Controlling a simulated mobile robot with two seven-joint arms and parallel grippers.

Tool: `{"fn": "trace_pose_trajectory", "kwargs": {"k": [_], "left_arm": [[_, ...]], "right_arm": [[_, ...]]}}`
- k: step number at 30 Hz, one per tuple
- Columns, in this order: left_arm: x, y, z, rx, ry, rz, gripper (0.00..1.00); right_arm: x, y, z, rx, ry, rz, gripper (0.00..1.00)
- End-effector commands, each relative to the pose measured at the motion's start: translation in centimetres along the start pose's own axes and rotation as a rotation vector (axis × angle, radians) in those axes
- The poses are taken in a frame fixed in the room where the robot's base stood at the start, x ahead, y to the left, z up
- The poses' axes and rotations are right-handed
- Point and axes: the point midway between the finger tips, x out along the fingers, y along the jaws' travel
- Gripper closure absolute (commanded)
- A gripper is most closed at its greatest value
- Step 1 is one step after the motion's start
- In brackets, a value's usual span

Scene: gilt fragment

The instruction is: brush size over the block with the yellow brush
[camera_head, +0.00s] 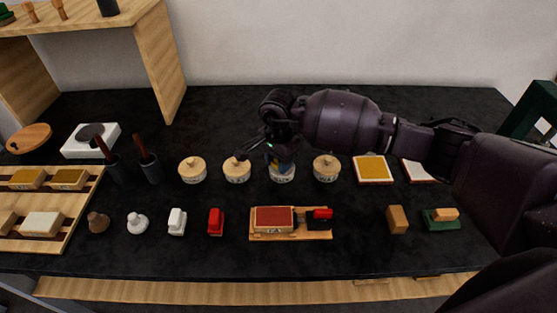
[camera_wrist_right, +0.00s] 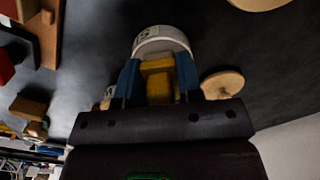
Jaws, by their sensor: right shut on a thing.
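My right gripper (camera_head: 281,158) is over a white pot (camera_head: 281,173) in the row of pots at the back of the table. In the right wrist view its blue fingers (camera_wrist_right: 157,85) are shut on the yellow brush (camera_wrist_right: 159,78). The brush points into or just over the mouth of the white pot (camera_wrist_right: 161,40); how deep its tip sits is hidden. The block (camera_head: 274,219), with a red top, lies on a wooden board (camera_head: 290,237) in front of the pot. My left gripper is not in view.
Lidded pots (camera_head: 192,170) (camera_head: 326,168) stand on both sides of the white pot. A red-handled tool (camera_head: 321,214) lies beside the block. A tan block (camera_head: 397,219) and a green holder (camera_head: 441,220) are to the right. The dark table (camera_head: 350,250) is clear near its front edge.

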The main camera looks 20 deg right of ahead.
Motion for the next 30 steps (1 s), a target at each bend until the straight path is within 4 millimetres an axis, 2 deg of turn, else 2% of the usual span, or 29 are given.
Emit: {"fn": "trace_pose_trajectory", "kwargs": {"k": [13, 30], "left_arm": [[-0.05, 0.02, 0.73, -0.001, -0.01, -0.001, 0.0], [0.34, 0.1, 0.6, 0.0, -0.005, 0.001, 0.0]], "right_arm": [[0.45, -0.01, 0.0, 0.0, 0.0, 0.0, 0.85], [0.84, -0.01, -0.01, 0.0, 0.0, -0.001, 0.85]]}}
